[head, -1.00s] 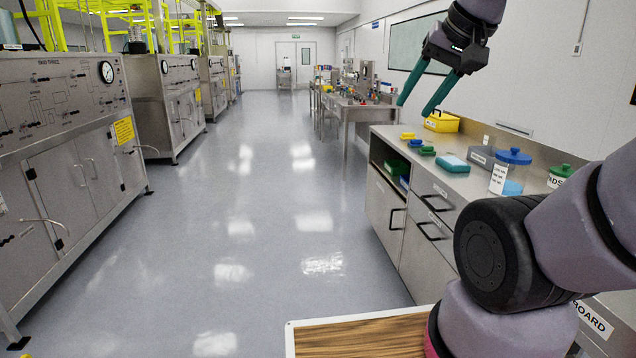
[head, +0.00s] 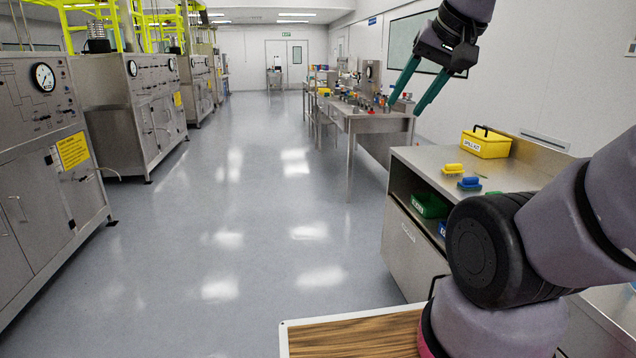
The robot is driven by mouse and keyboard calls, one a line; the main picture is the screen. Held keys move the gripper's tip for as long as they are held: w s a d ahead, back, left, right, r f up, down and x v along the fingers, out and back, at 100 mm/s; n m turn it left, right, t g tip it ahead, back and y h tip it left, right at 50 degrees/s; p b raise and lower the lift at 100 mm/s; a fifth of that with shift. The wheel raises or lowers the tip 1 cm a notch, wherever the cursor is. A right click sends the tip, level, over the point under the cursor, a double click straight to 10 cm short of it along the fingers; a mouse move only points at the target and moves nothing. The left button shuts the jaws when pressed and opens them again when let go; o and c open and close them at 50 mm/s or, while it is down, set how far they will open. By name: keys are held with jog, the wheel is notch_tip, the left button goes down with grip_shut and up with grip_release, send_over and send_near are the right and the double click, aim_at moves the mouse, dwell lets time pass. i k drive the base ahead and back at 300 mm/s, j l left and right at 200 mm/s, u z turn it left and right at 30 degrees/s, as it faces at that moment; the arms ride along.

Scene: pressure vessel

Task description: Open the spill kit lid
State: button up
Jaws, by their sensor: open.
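The spill kit (head: 486,143) is a yellow box with a dark handle on top and a label that reads as spill kit on its front. It stands on the far part of the steel counter at the right, and its lid looks shut. My gripper (head: 402,108) has two green fingers spread apart with nothing between them. It hangs in the air at the upper right, left of the spill kit in the picture and apart from it.
Yellow (head: 453,169) and blue (head: 469,184) small items lie on the steel counter (head: 425,157) in front of the kit. A green bin (head: 430,206) sits on the shelf below. A steel table (head: 365,120) with clutter stands farther back. The floor (head: 240,220) at the left is clear.

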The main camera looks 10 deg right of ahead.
aim_at(486, 135)
jog(key=i+z, duration=0.1)
jog(key=i, duration=0.9)
jog(key=i+j+z, duration=0.1)
jog(key=i, duration=0.9)
jog(key=i+j+z, duration=0.2)
jog(key=i+z, duration=0.15)
jog(key=i, duration=0.15)
jog(key=i+j+z, duration=0.75)
jog(key=i+j, duration=0.1)
